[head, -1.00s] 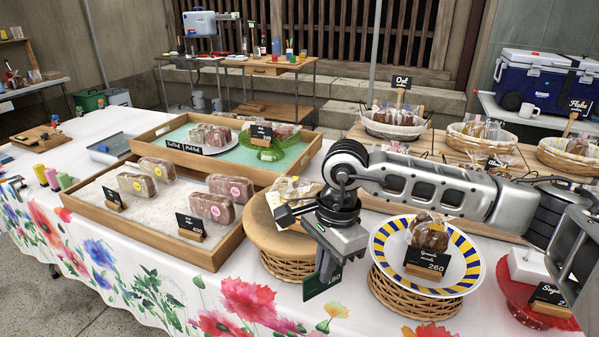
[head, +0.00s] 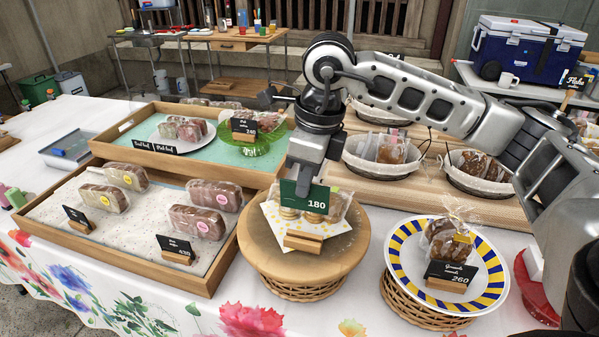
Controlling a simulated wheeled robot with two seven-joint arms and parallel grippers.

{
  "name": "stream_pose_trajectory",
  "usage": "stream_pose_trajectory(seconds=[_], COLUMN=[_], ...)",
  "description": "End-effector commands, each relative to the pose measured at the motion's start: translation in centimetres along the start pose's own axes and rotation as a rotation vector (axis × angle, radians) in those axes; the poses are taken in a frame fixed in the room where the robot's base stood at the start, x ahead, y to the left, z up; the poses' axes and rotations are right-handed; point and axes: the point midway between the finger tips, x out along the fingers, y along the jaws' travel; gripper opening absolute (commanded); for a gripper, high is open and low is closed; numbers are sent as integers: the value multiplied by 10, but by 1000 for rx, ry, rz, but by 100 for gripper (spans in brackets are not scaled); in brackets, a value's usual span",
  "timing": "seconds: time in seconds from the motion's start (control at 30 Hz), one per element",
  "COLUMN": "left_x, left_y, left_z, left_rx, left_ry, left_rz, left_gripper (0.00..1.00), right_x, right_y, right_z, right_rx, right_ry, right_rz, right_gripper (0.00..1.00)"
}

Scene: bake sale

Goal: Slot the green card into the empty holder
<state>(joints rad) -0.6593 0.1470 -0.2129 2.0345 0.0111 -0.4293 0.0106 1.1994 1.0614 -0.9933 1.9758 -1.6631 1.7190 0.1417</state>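The green card (head: 300,202), marked 180, is upright with its face towards me. My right gripper (head: 304,178) points down and is shut on the card's top edge. The empty holder (head: 303,241) is a small wooden block near the front of a round wooden board (head: 266,243). The card hangs over the holder in the picture, with a visible gap between them. The holder's slot is too small to make out. My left gripper is not in view.
Bagged cookies (head: 325,207) lie on a dotted napkin behind the holder. A blue-and-yellow plate (head: 406,261) with a bagged bake and a black card stands to the right. A wooden tray (head: 226,247) of wrapped loaves is close on the left.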

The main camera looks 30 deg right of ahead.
Motion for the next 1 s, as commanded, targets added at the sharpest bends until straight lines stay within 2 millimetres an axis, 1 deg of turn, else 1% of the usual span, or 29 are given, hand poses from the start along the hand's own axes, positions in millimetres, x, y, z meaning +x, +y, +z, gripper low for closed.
stream_pose_trajectory(seconds=[0.27, 0.37, 0.53, 0.8, 1.0], left_x=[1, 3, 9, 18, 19], left_y=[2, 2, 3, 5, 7], left_z=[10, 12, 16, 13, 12], left_rx=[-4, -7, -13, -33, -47], left_ry=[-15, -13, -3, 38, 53], left_rz=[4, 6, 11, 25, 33], left_gripper=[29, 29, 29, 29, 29], right_x=[3, 8, 22, 48, 58], right_y=[0, 0, 0, 0, 0], right_z=[1, 0, -2, -6, -8], right_rx=[-1, -1, -1, -1, -2], right_ry=[-1, -1, 0, -1, -1], right_rz=[0, 1, 1, 1, 1], right_gripper=[0, 0, 0, 0, 0])
